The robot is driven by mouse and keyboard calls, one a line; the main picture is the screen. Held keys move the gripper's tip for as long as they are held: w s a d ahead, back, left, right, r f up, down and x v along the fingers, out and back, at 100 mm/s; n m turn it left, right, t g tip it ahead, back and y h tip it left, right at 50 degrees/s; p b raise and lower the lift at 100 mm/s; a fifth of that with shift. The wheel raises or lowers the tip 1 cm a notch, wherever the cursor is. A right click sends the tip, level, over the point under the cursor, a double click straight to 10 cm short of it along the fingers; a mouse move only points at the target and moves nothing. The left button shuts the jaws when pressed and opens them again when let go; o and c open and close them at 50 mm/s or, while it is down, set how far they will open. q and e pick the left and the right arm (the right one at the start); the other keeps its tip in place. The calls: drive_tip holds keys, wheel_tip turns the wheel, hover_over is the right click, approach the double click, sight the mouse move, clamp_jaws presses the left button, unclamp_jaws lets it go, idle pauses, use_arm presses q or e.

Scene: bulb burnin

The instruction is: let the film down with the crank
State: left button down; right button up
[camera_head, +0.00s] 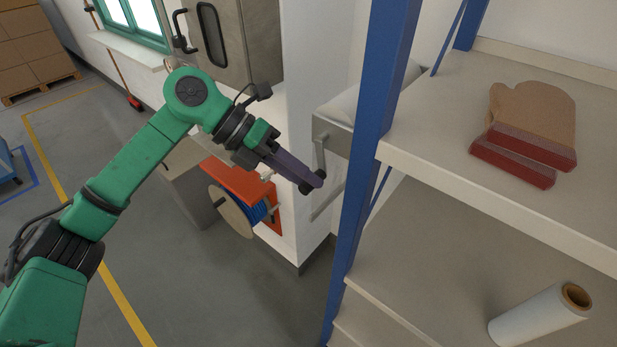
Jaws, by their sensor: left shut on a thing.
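A pale film roll (345,104) sits in a grey holder (330,133) on the white wall, partly hidden by a blue shelf post. A grey crank arm (319,155) hangs down from the near end of the holder. My left gripper (313,184) reaches in from the left and is shut on the crank's handle at the lower end of that arm. The fingers hide most of the handle. I cannot tell how much film hangs below the roll. My right gripper is not in view.
The blue post (367,145) of a shelf rack stands close to the right of my left gripper. The rack's upper shelf (430,125) holds brown and red oven mitts (530,120); a white roll (535,318) lies lower. An orange reel stand (238,181) is below my forearm.

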use_arm(q)
drive_tip(key=shift+w+a+t+y, duration=0.3)
drive_tip(key=shift+a+t+y, duration=0.15)
drive_tip(key=shift+y, duration=0.45)
drive_tip(key=c, duration=0.7)
unclamp_jaws()
drive_tip(key=shift+r, duration=0.1)
drive_tip(key=b+v, duration=0.2)
drive_tip(key=v, duration=1.2)
drive_tip(key=shift+r+b, duration=0.2)
drive_tip(key=shift+b, duration=0.1)
